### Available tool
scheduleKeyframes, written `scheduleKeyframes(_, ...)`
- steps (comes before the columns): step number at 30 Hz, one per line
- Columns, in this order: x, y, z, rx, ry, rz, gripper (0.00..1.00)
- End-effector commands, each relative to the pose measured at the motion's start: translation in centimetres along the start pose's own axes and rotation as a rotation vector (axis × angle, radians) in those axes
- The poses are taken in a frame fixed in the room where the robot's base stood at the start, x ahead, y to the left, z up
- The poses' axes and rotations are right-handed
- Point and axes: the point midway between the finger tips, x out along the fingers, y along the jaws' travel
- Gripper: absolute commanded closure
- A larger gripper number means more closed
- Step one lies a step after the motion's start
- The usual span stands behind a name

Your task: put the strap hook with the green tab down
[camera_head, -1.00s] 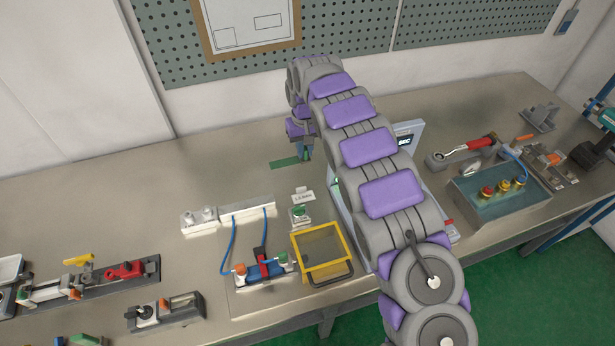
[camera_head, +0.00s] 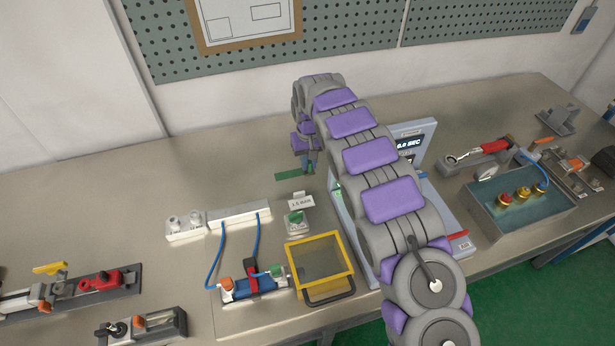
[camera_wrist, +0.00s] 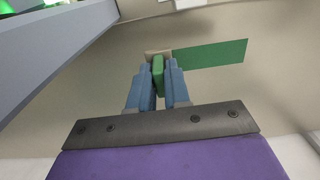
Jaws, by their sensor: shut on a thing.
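My gripper (camera_head: 308,168) is low over the bench, just right of a flat green strip (camera_head: 288,175) on the bench top. In the wrist view my gripper (camera_wrist: 158,78) is shut on a green tab, the visible part of the strap hook (camera_wrist: 157,72). A small tan piece shows just beyond the fingertips. The green strip (camera_wrist: 212,54) lies beyond and to the right of the fingers there. The rest of the hook is hidden by the fingers. I cannot tell whether it touches the bench.
A grey-blue frame with a timer display (camera_head: 408,144) stands right of my gripper, partly behind my arm. A small block with a green button and label (camera_head: 296,221) and a yellow-framed box (camera_head: 320,268) are nearer. The bench left of the strip (camera_head: 200,165) is clear.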

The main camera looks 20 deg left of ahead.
Motion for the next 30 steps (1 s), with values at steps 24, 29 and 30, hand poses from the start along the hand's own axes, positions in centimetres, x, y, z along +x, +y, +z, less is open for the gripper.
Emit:
scheduleKeyframes(24, 5.4, 0.0, 0.0, -0.001, 0.0, 0.0, 0.76)
scheduleKeyframes(29, 5.4, 0.0, 0.0, -0.001, 0.0, 0.0, 0.61)
scheduleKeyframes(30, 5.4, 0.0, 0.0, -0.001, 0.0, 0.0, 0.58)
